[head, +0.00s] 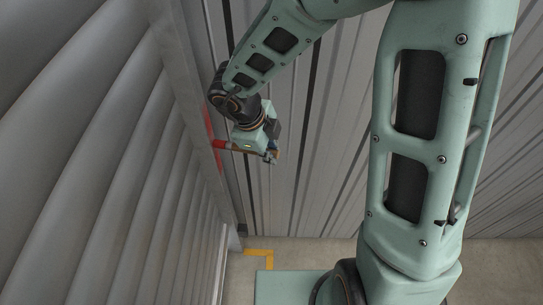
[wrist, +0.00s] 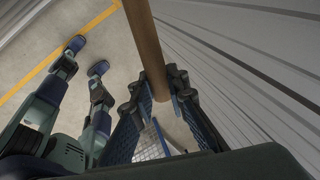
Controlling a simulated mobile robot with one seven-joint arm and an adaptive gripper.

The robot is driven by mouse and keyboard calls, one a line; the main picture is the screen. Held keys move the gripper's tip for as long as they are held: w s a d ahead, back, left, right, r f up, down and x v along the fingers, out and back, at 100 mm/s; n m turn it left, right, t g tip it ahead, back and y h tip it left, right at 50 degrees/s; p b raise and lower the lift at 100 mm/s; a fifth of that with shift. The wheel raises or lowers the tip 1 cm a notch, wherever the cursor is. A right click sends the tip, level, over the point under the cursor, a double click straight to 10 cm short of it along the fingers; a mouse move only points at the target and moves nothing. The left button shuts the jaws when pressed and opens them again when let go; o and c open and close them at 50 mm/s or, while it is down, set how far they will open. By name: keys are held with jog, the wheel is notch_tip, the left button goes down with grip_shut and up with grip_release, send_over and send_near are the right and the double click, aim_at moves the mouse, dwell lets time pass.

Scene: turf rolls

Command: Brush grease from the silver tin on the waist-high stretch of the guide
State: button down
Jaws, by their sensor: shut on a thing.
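My gripper (head: 268,155) is shut on the brown wooden handle of the brush (wrist: 147,40). In the wrist view, my gripper (wrist: 160,92) closes on the handle, which runs up and out of the top edge, so the bristles are not seen there. That end is at the guide (head: 230,180), the upright channel between the slatted shutter and the ribbed wall. A red band marks the guide there. I cannot tell whether the bristles touch it. The silver tin is not in view.
The grey slatted shutter (head: 110,140) rises close on the left. A ribbed metal wall (head: 310,170) stands behind my gripper. The concrete floor (wrist: 35,50) below carries a yellow line (head: 262,251) and looks clear near the guide's foot.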

notch_tip(320, 180, up, 16)
dwell(2.1)
jog(key=shift+s+d+r, duration=0.1)
jog(key=shift+d+r, duration=0.05)
jog(key=shift+d, duration=2.75)
